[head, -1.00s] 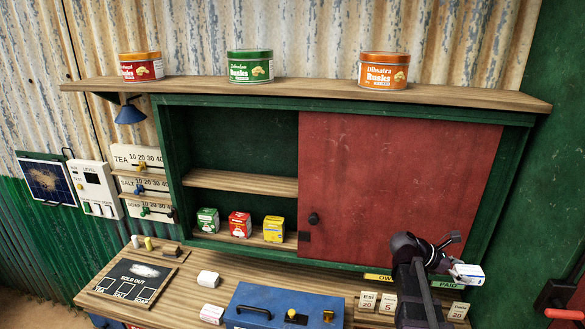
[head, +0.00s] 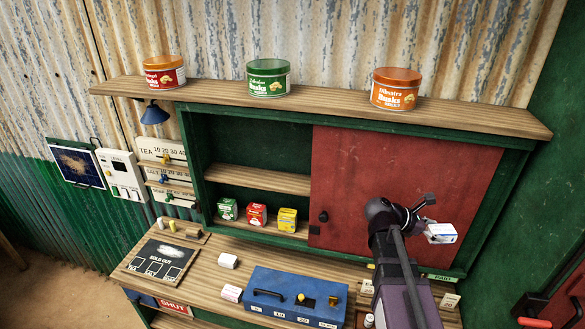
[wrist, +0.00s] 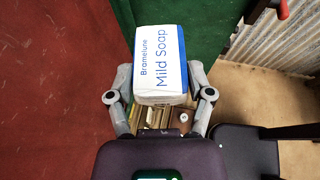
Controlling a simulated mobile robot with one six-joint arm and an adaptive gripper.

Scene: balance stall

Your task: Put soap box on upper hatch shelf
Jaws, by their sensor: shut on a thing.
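The soap box (wrist: 160,60), white and blue and marked "Mild Soap", is held between the fingers of my gripper (wrist: 160,97) in the wrist view. In the head view the soap box (head: 441,233) is at the right, in front of the red sliding door's right part, with my gripper (head: 426,222) shut on it. The upper hatch shelf (head: 262,178) is a bare wooden board inside the green hatch, left of the door. My gripper is well to the right of that shelf.
The red door (head: 400,185) covers the hatch's right side. Green, red and yellow boxes (head: 257,214) stand below the upper shelf. Rusk tins (head: 268,78) stand on the top ledge (head: 330,108). A blue cash box (head: 295,293) and a sold-out board (head: 160,262) are on the counter.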

